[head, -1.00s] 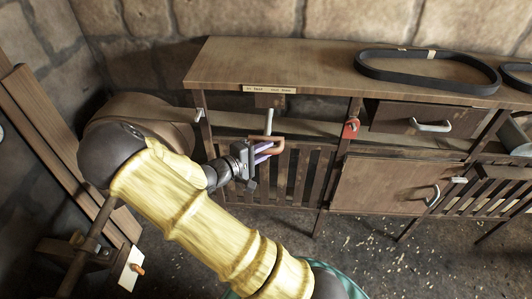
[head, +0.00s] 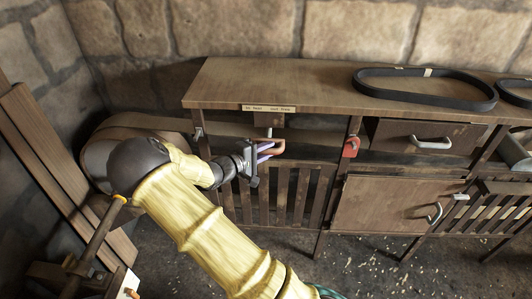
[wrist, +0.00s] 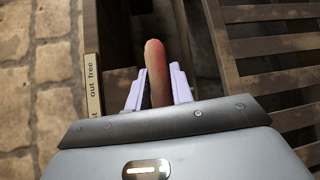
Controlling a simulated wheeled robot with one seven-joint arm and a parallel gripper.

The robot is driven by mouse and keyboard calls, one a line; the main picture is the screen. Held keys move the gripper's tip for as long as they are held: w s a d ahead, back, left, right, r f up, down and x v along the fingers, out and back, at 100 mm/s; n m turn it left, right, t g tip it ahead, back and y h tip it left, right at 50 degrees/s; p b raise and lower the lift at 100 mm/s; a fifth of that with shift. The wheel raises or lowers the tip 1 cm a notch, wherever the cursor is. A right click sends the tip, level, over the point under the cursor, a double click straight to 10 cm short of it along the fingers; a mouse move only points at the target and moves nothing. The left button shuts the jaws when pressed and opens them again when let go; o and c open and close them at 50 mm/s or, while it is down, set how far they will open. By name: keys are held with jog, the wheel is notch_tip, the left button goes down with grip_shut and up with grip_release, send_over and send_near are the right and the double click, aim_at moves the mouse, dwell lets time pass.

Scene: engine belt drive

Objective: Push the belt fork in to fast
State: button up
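The belt fork shows as a reddish-brown handle (head: 273,146) on a short length of pale metal rod (head: 269,132), below a wooden block (head: 270,119) under the bench top's front edge. My gripper (head: 262,152) is at the handle, with its purple fingers on either side. In the wrist view the rounded handle (wrist: 155,62) stands between the two fingers (wrist: 158,92), close to both. My gripper looks shut on it. A label (head: 268,108) sits above the block; in the wrist view its words "out free" (wrist: 93,84) can be read.
The wooden bench (head: 320,82) carries a black belt (head: 425,88) at the right. A red padlock-like piece (head: 351,147) hangs right of the fork. A drawer (head: 400,140), a cupboard door (head: 385,204) and a slatted panel (head: 285,195) are below. The floor in front is clear but for scraps.

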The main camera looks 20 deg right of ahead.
jog(key=o, duration=0.3)
jog(key=shift+w+d, duration=0.1)
jog(key=shift+w, duration=0.1)
jog(key=shift+s, duration=0.1)
jog(key=b+v, duration=0.1)
jog(key=v, duration=1.6)
jog(key=shift+s+a, duration=0.15)
jog(key=shift+a, duration=0.1)
